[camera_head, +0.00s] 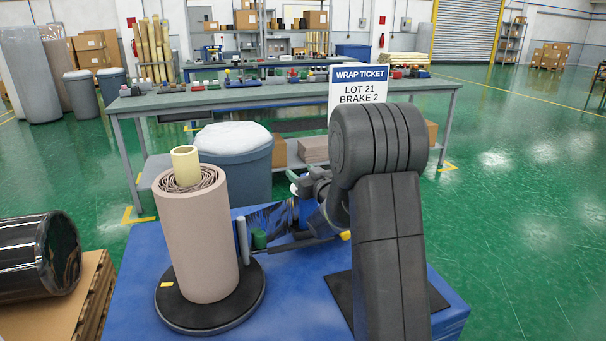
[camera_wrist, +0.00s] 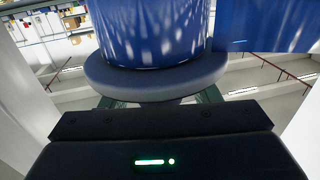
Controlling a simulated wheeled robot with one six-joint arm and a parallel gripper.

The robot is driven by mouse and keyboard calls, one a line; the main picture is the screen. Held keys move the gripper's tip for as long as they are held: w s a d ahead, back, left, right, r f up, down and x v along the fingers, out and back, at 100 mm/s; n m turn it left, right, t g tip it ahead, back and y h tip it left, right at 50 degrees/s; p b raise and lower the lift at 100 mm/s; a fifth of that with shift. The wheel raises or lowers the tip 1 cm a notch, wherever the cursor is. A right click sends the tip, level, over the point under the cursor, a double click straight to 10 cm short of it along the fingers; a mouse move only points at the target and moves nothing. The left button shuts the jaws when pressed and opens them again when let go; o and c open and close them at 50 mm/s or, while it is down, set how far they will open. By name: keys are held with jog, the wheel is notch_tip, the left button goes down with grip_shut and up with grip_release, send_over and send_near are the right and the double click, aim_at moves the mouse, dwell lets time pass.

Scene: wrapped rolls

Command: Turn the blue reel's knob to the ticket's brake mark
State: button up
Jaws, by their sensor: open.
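The wrap ticket (camera_head: 358,88) stands behind my arm and reads "LOT 21 BRAKE 2". The blue reel (camera_wrist: 155,32) fills the upper middle of the wrist view, shiny and upright above a round grey flange (camera_wrist: 155,78). In the head view, shiny blue film (camera_head: 268,219) shows between the pinkish roll and my arm, which hides much of that area. My gripper (camera_wrist: 158,101) is open just in front of the flange, its fingers partly seen on either side below it. I cannot make out the reel's knob or its brake marks.
A pinkish wrapped roll (camera_head: 198,235) stands on a black turntable (camera_head: 175,316) on the blue table (camera_head: 125,318). A black-wrapped roll (camera_head: 38,257) lies on cardboard at left. A grey bin (camera_head: 240,175) and workbench stand behind.

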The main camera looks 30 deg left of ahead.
jog(key=c, duration=1)
jog(key=shift+f+b, duration=0.1)
jog(key=shift+b, duration=0.3)
jog(key=shift+t+b, duration=0.3)
jog(key=shift+b, duration=0.1)
jog(key=shift+m+t+h+b, duration=0.4)
jog(key=shift+m+b, duration=0.1)
jog(key=o, duration=1)
jog(key=shift+d, duration=0.1)
jog(key=v, duration=1.3)
jog(key=shift+s+d, duration=0.2)
jog(key=shift+d, duration=0.15)
